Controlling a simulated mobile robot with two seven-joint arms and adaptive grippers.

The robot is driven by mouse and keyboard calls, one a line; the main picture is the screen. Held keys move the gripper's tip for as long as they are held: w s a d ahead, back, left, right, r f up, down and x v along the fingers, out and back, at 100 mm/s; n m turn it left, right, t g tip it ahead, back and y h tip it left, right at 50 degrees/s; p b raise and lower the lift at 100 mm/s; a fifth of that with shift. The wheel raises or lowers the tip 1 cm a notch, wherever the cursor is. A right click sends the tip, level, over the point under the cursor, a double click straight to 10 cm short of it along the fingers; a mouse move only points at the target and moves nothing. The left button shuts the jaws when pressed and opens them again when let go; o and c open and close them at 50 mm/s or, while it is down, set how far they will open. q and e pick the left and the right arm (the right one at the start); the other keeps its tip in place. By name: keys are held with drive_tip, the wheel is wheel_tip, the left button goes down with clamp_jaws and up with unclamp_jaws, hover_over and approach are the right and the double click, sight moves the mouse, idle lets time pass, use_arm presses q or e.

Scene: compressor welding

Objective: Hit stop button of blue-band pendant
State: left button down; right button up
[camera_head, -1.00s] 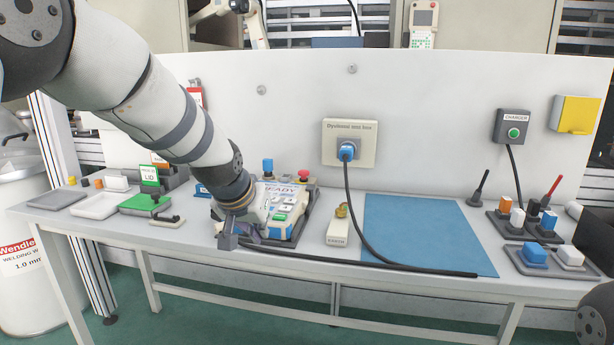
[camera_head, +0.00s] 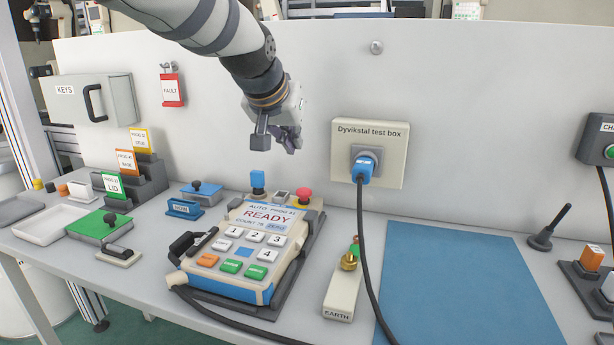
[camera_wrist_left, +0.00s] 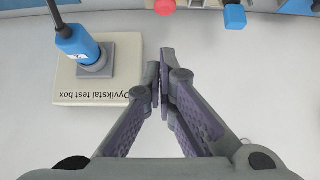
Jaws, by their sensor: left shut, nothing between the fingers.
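The blue-band pendant (camera_head: 243,256) lies on the bench, its screen reading READY above number, orange and green keys. A red mushroom-shaped stop button (camera_head: 303,195) stands at its top right corner. The button shows in the left wrist view as a red shape (camera_wrist_left: 165,6) cut by the top edge. My left gripper (camera_head: 276,146) is in the air above and behind the pendant, in front of the white panel, apart from the button. Its fingers (camera_wrist_left: 163,60) are together and empty in the left wrist view. My right gripper is not seen.
The Dyvikstal test box (camera_head: 388,135) is on the panel right of my gripper; a blue plug (camera_head: 364,168) and black cable hang from it. A blue peg (camera_head: 257,182) stands left of the button. The EARTH block (camera_head: 341,298) and a blue mat (camera_head: 460,290) lie to the right.

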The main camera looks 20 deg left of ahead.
use_arm(q)
drive_tip(key=b, duration=0.2)
hover_over(306, 194)
wheel_tip(306, 194, down, 8)
drive_tip(key=shift+f, duration=0.15)
drive_tip(key=shift+s+f, duration=0.1)
drive_tip(key=shift+f, duration=1.4)
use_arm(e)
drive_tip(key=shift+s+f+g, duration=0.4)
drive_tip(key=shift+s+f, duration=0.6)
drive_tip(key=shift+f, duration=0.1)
